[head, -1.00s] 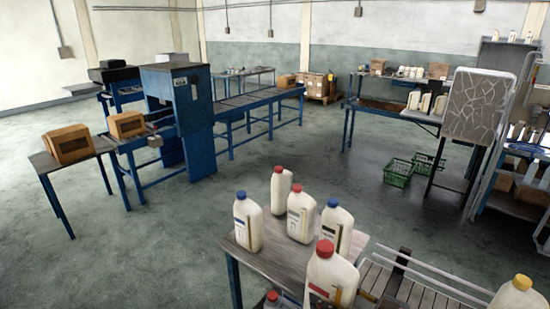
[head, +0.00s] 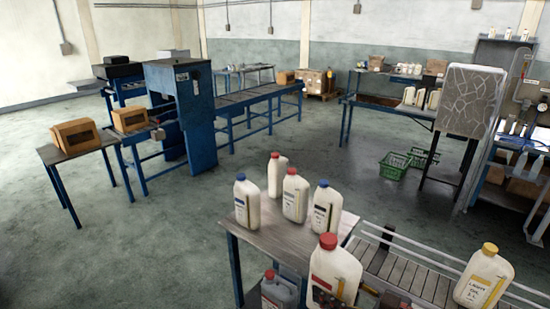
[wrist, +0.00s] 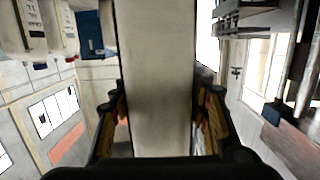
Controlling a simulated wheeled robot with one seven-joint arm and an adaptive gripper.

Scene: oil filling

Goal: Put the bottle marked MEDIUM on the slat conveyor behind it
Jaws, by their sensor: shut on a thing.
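A large cream bottle with a red cap (head: 335,268) stands upright at the lower middle of the head view. Its label is partly covered and I cannot read it. My gripper (wrist: 160,112) is shut on a cream bottle, whose pale side (wrist: 156,70) fills the middle of the wrist view between the fingers. In the head view this appears to be the red-capped one, with dark gripper parts low in front of it. The slat conveyor (head: 422,280) runs to the right of the bottle. I cannot tell whether the bottle touches any surface.
A yellow-capped bottle (head: 484,277) stands at the conveyor's right part. Several bottles stand on the grey table (head: 265,243) to the left of the conveyor. A greyish bottle (head: 278,291) is low beside the held one. A thin rail (head: 440,256) runs along the conveyor's far side.

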